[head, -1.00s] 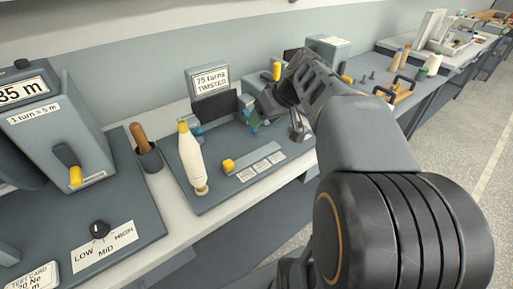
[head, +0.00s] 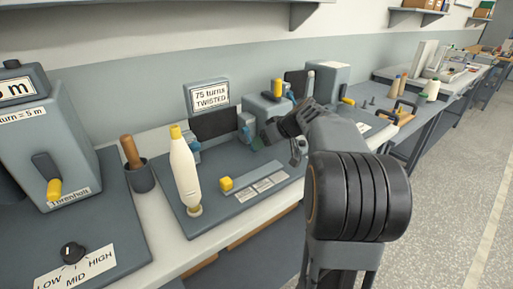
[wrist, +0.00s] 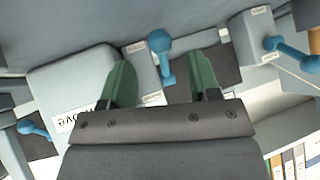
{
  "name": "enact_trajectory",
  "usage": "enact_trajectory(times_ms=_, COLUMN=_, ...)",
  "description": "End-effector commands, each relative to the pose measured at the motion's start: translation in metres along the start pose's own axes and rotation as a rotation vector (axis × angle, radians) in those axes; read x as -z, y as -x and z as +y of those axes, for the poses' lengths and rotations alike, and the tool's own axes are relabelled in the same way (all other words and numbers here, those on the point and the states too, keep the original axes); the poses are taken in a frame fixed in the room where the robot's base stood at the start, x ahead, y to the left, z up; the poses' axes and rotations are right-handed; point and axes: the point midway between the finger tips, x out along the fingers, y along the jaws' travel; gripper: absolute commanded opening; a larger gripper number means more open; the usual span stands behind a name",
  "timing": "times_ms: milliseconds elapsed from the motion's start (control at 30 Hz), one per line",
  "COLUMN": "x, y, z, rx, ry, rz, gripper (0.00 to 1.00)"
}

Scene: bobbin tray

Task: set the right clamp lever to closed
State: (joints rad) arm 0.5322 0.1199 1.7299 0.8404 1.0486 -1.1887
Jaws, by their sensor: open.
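The right clamp (head: 244,122) is a small grey block on the twist tester, beside a grey housing with a yellow knob. Its blue lever (wrist: 160,42) shows in the wrist view, lying between the fingers in the picture, with small labels too blurred to read. My gripper (head: 268,134) is just right of this clamp in the head view. Its green fingers (wrist: 162,76) are spread on either side of the lever and hold nothing; contact cannot be told. The left clamp's blue lever (wrist: 288,48) is at the right of the wrist view.
A white bobbin with a yellow top (head: 184,176) stands at the left of the tester's base plate (head: 213,220). A sign reading "75 turns TWISTED" (head: 209,97) stands behind. A yellow knob (head: 226,184) sits at the front. Another machine (head: 328,78) stands to the right.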

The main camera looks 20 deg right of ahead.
Motion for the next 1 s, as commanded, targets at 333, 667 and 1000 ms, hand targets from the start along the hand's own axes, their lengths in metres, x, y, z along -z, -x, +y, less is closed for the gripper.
enact_trajectory(times_ms=333, x=0.000, y=-0.038, z=0.000, rx=0.000, ry=0.000, rz=-0.001, gripper=0.56)
enact_trajectory(times_ms=667, x=0.000, y=-0.043, z=0.000, rx=0.000, ry=0.000, rz=-0.001, gripper=0.56)
enact_trajectory(times_ms=1000, x=0.000, y=-0.043, z=0.000, rx=0.000, ry=0.000, rz=-0.001, gripper=0.31)
